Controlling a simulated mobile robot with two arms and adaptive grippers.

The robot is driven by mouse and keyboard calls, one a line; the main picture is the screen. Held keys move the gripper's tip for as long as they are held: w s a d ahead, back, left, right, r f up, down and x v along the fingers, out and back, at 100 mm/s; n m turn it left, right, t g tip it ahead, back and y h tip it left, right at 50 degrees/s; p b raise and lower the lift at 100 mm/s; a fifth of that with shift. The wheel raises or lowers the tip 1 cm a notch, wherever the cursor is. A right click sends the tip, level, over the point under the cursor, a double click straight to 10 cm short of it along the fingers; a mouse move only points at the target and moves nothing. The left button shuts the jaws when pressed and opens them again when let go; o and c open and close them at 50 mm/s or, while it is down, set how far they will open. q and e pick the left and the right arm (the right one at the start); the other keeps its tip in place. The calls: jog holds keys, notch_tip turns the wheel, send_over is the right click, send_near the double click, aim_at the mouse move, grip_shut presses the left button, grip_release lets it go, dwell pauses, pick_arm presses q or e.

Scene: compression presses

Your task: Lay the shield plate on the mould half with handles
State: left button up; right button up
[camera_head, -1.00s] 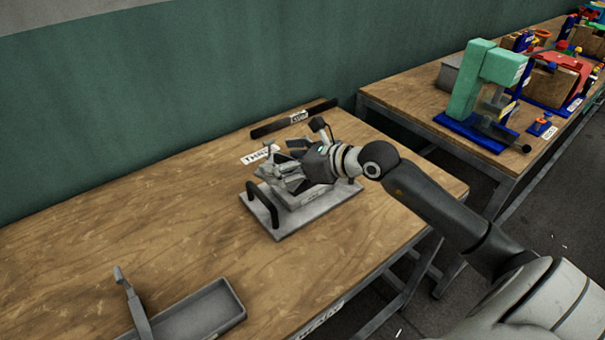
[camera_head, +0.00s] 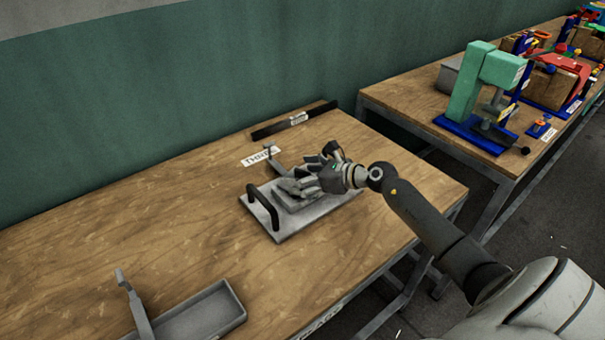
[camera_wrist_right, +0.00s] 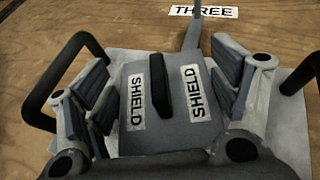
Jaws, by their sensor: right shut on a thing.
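The mould half with handles (camera_head: 283,234) is a light grey plate on the wooden table, with a black bar handle (camera_head: 262,203) at its left. In the right wrist view, black handles (camera_wrist_right: 62,82) stand at both sides. The shield plate (camera_wrist_right: 178,115) is grey with two "SHIELD" labels and a dark raised bar in its middle. My right gripper (camera_wrist_right: 160,98) is shut on the shield plate, its fingers at the plate's two sides. In the head view the gripper (camera_head: 298,187) is over the mould half, between the handles. Whether the plate touches the mould is hidden. My left gripper is not in view.
A "THREE" label (camera_head: 261,156) and a thin grey upright piece (camera_head: 271,160) are behind the mould half. A black bar (camera_head: 294,120) lies at the back. A grey tray (camera_head: 206,315) is at the front left. Another table holds a green press (camera_head: 474,85).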

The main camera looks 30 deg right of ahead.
jog(key=shift+f, duration=0.15)
jog(key=o, duration=1.3)
jog(key=shift+o, duration=0.2)
jog(key=shift+s+d, duration=0.15)
jog(key=shift+s, duration=0.2)
jog(key=b+v, duration=0.2)
jog(key=v, duration=0.9)
jog(key=shift+r, duration=0.25)
jog(key=shift+s, duration=0.1)
